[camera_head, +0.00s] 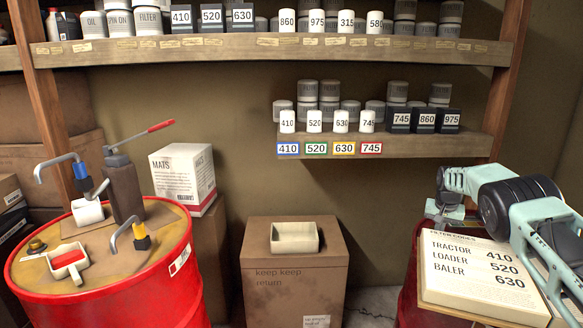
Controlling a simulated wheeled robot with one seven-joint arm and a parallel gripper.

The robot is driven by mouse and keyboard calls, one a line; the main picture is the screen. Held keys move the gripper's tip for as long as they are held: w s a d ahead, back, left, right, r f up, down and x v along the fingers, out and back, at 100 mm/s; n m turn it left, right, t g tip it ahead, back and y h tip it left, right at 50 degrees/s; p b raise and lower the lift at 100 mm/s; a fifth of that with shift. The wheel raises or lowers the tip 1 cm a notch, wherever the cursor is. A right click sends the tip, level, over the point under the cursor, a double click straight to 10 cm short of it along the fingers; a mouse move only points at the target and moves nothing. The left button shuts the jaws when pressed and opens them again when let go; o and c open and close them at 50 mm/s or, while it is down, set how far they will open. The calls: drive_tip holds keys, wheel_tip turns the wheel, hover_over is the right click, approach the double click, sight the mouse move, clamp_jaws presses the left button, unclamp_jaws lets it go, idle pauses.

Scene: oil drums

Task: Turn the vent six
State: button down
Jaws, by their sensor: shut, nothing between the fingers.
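A red drum (120,275) stands at the front left with a tan top. A small brass and dark fitting (36,245) sits near the left rim of that top; it may be the vent, but I see no label or mark on it. A dark hand pump (123,185) with a red-tipped lever stands toward the back of the top. My gripper (450,212) is at the far right, over the back of the filter codes board, far from the left drum. It is shut and empty, and its fingertips are partly hard to make out.
Blue-collared (82,178) and yellow-collared (141,237) spouts and a white scoop with red inside (68,261) crowd the drum top. A carton with an open tray (295,238) stands mid-floor. The filter codes board (470,270) lies at right. Shelves (270,50) of filters line the wall.

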drive_tip(key=shift+w+a+f+b, duration=0.1)
drive_tip(key=shift+w+a+b, duration=0.05)
drive_tip(key=shift+a+b, duration=0.4)
drive_tip(key=shift+w+a+b, duration=0.2)
drive_tip(key=shift+a+b, duration=0.05)
drive_tip(key=shift+b, duration=0.15)
drive_tip(key=shift+w+a, duration=0.2)
drive_tip(key=shift+a, duration=0.1)
idle(0.3)
drive_tip(key=shift+s+a, duration=0.2)
drive_tip(key=shift+a, duration=0.1)
drive_tip(key=w+p+v, duration=0.1)
drive_tip(key=p+v, duration=0.2)
drive_tip(key=v, duration=0.3)
drive_tip(key=shift+d, duration=0.4)
drive_tip(key=shift+w, duration=0.1)
